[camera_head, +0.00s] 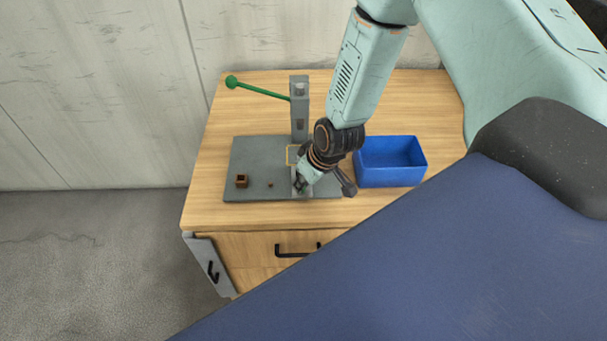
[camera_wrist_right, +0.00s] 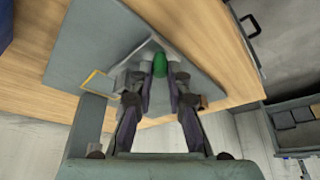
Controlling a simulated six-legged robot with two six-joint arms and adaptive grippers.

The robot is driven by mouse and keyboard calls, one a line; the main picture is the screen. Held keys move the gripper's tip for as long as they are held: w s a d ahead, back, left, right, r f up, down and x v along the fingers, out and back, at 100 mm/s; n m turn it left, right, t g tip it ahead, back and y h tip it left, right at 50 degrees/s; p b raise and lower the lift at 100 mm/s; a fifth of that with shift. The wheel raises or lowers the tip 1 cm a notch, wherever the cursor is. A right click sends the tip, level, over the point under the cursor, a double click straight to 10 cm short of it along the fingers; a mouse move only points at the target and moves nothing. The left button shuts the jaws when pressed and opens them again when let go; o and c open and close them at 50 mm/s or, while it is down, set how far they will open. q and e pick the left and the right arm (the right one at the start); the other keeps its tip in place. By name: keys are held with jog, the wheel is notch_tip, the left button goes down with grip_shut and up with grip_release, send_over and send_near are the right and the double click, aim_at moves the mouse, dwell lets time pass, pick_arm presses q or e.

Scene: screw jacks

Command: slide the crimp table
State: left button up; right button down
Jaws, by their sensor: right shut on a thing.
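A grey press column (camera_head: 299,110) with a green-knobbed lever (camera_head: 262,91) stands at the back of a grey base plate (camera_head: 255,152). A pale grey slide piece, seemingly the crimp table (camera_head: 302,194), lies at the column's foot; my right gripper partly hides it. My right gripper (camera_head: 299,186) reaches down there from the upper right. In the right wrist view its fingers (camera_wrist_right: 160,72) are shut on a small green knob (camera_wrist_right: 160,64) at the pale piece. A yellow outline (camera_head: 291,155) lies just before the column. My left gripper is not in view.
A small brown block (camera_head: 242,181) and a tiny brown piece (camera_head: 270,185) sit on the plate's left part. An empty blue bin (camera_head: 391,178) stands right of the plate. The wooden bench (camera_head: 215,185) has free room at left and front. A wall is behind.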

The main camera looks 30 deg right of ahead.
jog(key=shift+s+f, duration=0.2)
jog(key=shift+s, duration=0.15)
jog(key=shift+a, duration=0.15)
jog(key=c, duration=1.6)
grip_release()
jog(key=shift+c, duration=0.2)
jog(key=o, duration=0.3)
jog(key=shift+r, duration=0.15)
jog(key=shift+o, duration=0.2)
jog(key=shift+w, duration=0.2)
